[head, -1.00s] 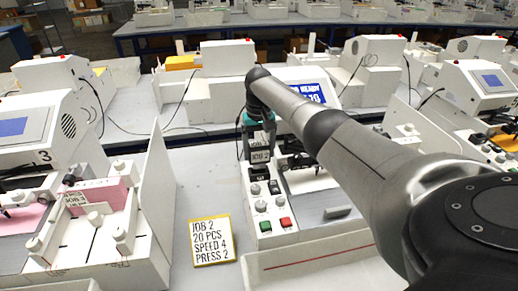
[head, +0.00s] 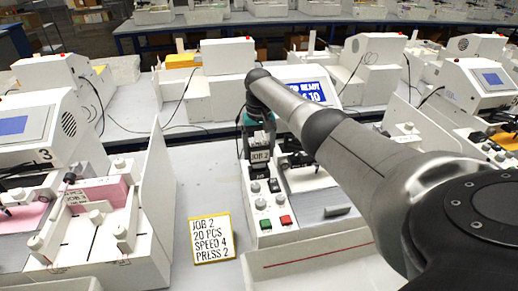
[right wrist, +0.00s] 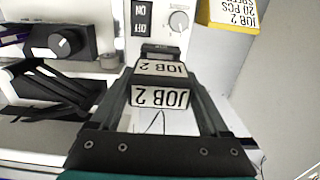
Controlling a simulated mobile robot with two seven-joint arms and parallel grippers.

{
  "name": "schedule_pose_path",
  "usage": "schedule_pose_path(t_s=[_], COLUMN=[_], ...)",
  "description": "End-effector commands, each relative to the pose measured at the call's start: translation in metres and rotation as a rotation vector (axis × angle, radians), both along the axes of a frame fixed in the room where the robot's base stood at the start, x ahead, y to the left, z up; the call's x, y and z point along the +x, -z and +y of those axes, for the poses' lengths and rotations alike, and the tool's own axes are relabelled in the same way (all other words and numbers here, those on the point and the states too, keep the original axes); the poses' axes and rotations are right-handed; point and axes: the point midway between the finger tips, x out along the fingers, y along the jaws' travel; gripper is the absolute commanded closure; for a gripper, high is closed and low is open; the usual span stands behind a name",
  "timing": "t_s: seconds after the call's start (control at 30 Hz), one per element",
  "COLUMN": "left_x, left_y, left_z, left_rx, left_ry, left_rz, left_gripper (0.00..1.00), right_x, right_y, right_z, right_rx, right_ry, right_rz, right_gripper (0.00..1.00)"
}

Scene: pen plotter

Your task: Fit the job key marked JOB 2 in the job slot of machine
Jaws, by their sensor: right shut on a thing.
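My right gripper (head: 259,146) is shut on the job key (head: 260,157), a dark block with a white JOB 2 label. It holds the key above the rear of the control panel of the machine (head: 300,214). In the right wrist view the key (right wrist: 160,97) sits between the fingers, with JOB 2 on two faces. A dark piece (head: 258,173) lies just below the key on the panel, probably the job slot; whether the key touches it or is in it I cannot tell. My left gripper is not in view.
A yellow-edged card (head: 212,238) reads JOB 2, 20 PCS, SPEED 4, PRESS 2. The panel has an ON/OFF switch (right wrist: 140,17), a knob (right wrist: 179,20), and green and red buttons. A blue screen (head: 308,91) stands behind. Another machine (head: 95,235) with pink stock is left.

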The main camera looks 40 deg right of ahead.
Motion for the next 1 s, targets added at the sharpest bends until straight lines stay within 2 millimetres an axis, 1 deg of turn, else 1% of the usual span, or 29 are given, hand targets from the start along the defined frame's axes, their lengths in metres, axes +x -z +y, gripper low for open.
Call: schedule_pose_path(t_s=[0.13,0.53,1.0], left_x=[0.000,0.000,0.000], left_y=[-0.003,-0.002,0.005], left_z=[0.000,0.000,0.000], left_rx=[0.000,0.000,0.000], left_ry=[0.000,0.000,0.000], left_rz=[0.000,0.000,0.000], left_gripper=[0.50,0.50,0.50], right_x=[0.000,0.000,0.000], right_y=[0.000,0.001,0.013], right_z=[0.000,0.000,0.000], right_rx=[0.000,0.000,0.000], right_ry=[0.000,-0.001,0.000], right_rz=[0.000,-0.001,-0.001], right_gripper=[0.75,0.75,0.75])
